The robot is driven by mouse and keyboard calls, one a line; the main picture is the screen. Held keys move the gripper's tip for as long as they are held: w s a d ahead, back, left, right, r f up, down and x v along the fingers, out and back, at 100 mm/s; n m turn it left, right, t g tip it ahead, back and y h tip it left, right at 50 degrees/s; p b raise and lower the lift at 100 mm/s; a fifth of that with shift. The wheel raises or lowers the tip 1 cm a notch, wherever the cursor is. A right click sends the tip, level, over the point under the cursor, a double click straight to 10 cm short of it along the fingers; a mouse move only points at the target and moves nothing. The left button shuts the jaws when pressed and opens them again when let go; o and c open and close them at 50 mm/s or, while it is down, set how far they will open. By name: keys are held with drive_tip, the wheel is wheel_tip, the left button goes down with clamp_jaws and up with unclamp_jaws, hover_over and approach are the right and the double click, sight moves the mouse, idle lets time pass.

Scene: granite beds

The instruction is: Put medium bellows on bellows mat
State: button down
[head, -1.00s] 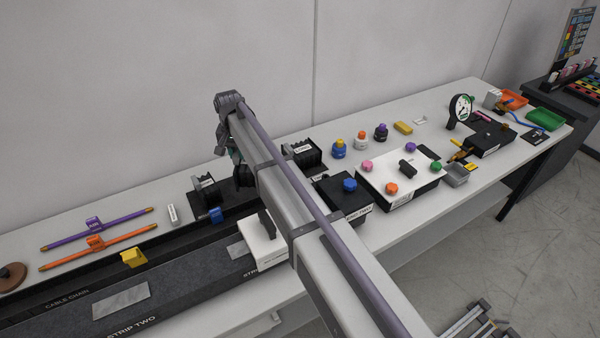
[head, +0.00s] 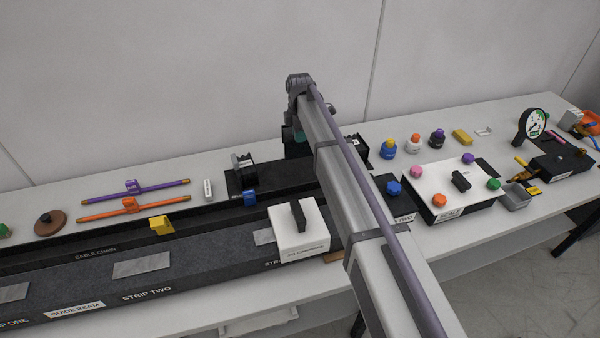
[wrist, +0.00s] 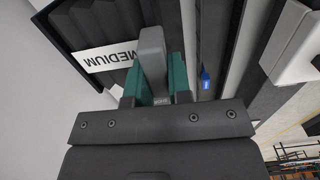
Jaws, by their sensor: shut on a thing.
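My gripper (head: 295,133) is at the far side of the bench, near the wall. In the wrist view my gripper (wrist: 153,70) has its teal fingers shut on the grey handle of the medium bellows (wrist: 100,20), a black ribbed block with a white MEDIUM label. In the head view the medium bellows (head: 297,150) is a dark shape under the gripper, partly hidden. A dark flat surface, which looks like the bellows mat (head: 280,178), lies below it, beside the left-hand bellows (head: 243,168). I cannot tell whether the held bellows touches it.
Another black bellows (head: 360,152) stands to the right, partly behind my arm. A white block with a black handle (head: 300,232) and a blue clip (head: 249,198) are in front. Purple (head: 135,188) and orange rods lie left. A white knobbed panel (head: 450,180) is at right.

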sight(300, 156)
drive_tip(key=shift+f, duration=0.25)
wheel_tip(300, 156, down, 10)
drive_tip(key=b, duration=1)
drive_tip(key=shift+r, duration=0.25)
drive_tip(key=shift+f, duration=0.2)
drive_tip(key=c, duration=1.1)
unclamp_jaws()
drive_tip(key=shift+o, duration=0.2)
wheel_tip(300, 156, up, 13)
drive_tip(key=p, duration=1.2)
drive_tip(key=shift+f, duration=0.3)
drive_tip(key=shift+d, duration=0.1)
